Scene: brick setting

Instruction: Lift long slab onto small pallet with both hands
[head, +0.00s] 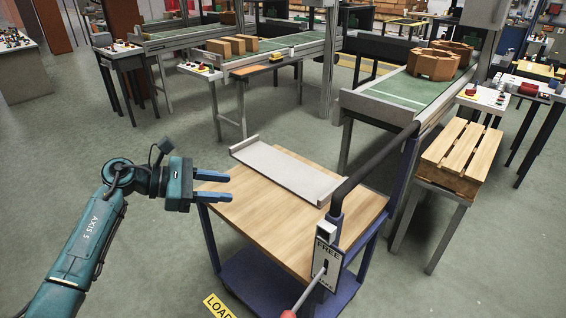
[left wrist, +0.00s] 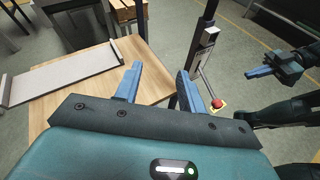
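The long slab (head: 288,170) is pale grey with a raised lip at each end. It lies flat across the wooden top of a cart (head: 260,215) and also shows at the left of the left wrist view (left wrist: 65,75). The small wooden pallet (head: 462,148) rests on a metal-legged stand to the right of the cart. My left gripper (head: 222,187) is open and empty, at the cart's left edge, apart from the slab. My right gripper (left wrist: 262,73) shows only in the left wrist view, at the right, away from the slab; its opening is unclear.
A dark handle post (head: 335,205) with a "FREE" sign rises at the cart's right front, close to the slab's right end. A conveyor (head: 400,90) with brown castings stands behind; another conveyor (head: 290,48) carries boxes. Floor left of the cart is clear.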

